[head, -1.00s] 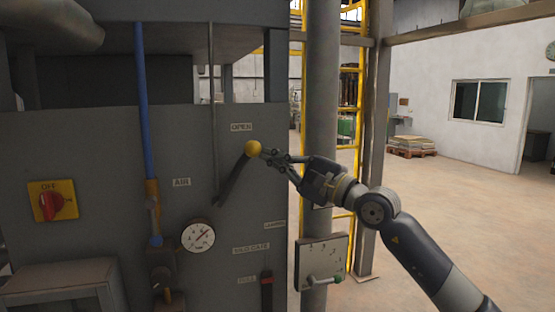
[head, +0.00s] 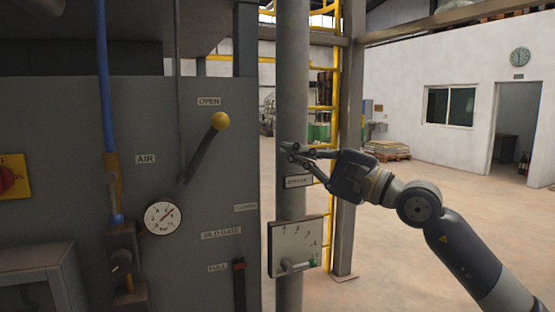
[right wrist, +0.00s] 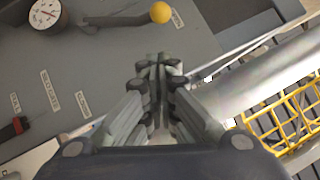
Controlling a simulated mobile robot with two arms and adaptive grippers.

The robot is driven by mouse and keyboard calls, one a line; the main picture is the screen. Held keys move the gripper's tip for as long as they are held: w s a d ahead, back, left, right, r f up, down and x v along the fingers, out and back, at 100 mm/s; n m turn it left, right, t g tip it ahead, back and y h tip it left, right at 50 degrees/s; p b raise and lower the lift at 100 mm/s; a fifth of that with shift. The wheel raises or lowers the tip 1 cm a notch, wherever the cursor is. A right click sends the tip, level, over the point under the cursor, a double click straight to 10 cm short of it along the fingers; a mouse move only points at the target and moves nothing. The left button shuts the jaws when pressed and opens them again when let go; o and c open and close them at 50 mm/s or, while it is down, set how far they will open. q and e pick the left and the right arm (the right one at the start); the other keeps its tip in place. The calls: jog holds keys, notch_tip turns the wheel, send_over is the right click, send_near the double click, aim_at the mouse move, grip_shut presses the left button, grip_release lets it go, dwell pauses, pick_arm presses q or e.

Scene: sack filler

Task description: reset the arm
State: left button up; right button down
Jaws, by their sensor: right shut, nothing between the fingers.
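My right gripper (head: 287,153) is shut and empty, to the right of the grey machine panel and in front of the grey post. In the right wrist view its fingers (right wrist: 158,62) are together with nothing between them. The lever (head: 203,152) with a yellow ball knob (head: 221,121) points up and right, the knob just below the OPEN label (head: 208,101). The gripper is apart from the knob, to its right and lower. The knob also shows at the top of the right wrist view (right wrist: 160,12). My left gripper is not in view.
The panel (head: 110,185) carries a pressure gauge (head: 164,218), a blue pipe (head: 104,90) and a red switch at the left edge. A small box with a handle (head: 296,245) sits by the post (head: 291,80). A yellow ladder (head: 321,90) stands behind. Open floor lies to the right.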

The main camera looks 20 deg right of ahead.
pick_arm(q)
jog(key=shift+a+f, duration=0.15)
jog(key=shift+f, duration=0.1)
pick_arm(e)
jog(key=shift+s+d+f, duration=0.25)
jog(key=shift+d, duration=0.3)
jog(key=shift+a, duration=0.15)
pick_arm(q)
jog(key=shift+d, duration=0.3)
